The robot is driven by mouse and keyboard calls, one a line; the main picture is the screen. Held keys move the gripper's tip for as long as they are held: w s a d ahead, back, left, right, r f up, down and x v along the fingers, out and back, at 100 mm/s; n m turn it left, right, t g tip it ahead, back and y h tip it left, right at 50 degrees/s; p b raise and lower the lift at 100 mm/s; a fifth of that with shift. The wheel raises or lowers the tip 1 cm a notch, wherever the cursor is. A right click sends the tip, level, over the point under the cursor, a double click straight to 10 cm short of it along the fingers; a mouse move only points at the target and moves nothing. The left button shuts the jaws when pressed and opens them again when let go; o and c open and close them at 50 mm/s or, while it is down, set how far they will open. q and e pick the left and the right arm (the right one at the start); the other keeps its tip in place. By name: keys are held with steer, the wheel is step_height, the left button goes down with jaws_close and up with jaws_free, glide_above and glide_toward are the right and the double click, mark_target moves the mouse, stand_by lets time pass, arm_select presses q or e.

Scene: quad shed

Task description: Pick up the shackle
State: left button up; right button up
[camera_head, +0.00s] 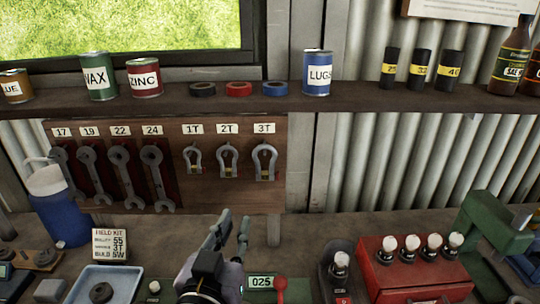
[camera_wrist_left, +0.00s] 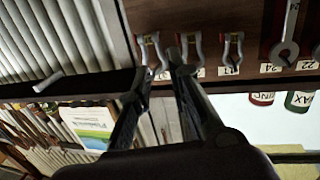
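Three grey shackles hang in a row on the brown board, under labels 1T (camera_head: 194,158), 2T (camera_head: 228,160) and 3T (camera_head: 264,161). The 3T shackle is the largest. My left gripper (camera_head: 233,232) is open and empty, below and in front of the board, with its fingers pointing up towards it. In the upside-down left wrist view, the fingers (camera_wrist_left: 160,72) are apart, and the shackles show beyond them: 3T (camera_wrist_left: 150,50), 2T (camera_wrist_left: 190,48), partly covered by a fingertip, and 1T (camera_wrist_left: 232,46). My right gripper is not in view.
Several wrenches (camera_head: 122,175) hang left of the shackles. A shelf (camera_head: 225,98) with cans and tape rolls runs above. On the bench stand a blue bottle (camera_head: 60,205), a field kit card (camera_head: 110,243) listing 3T, a tray (camera_head: 97,270), a red box (camera_head: 415,275) and a green machine (camera_head: 495,225).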

arm_select(q)
steer(key=w+d+r, duration=0.1)
steer(key=w+r, duration=0.1)
steer(key=p, duration=0.2)
glide_toward(256, 165)
steer(key=shift+t, duration=0.3)
steer(key=w, duration=0.3)
steer(key=w+d+f, duration=0.1)
steer(key=shift+w+d, duration=0.1)
steer(key=shift+w, duration=0.15)
steer(key=shift+w+f, duration=0.1)
steer(key=shift+w, duration=0.35)
steer(key=shift+w+d+r+p, duration=0.1)
steer(key=shift+w+r+p, duration=0.15)
steer(key=shift+p, duration=0.1)
steer(key=w+p, duration=0.2)
steer(key=w, duration=0.1)
steer(key=shift+w+d+r, duration=0.15)
steer(key=shift+w+d, duration=0.1)
steer(key=shift+w, duration=0.1)
steer(key=shift+w+d, duration=0.1)
steer(key=shift+w, duration=0.35)
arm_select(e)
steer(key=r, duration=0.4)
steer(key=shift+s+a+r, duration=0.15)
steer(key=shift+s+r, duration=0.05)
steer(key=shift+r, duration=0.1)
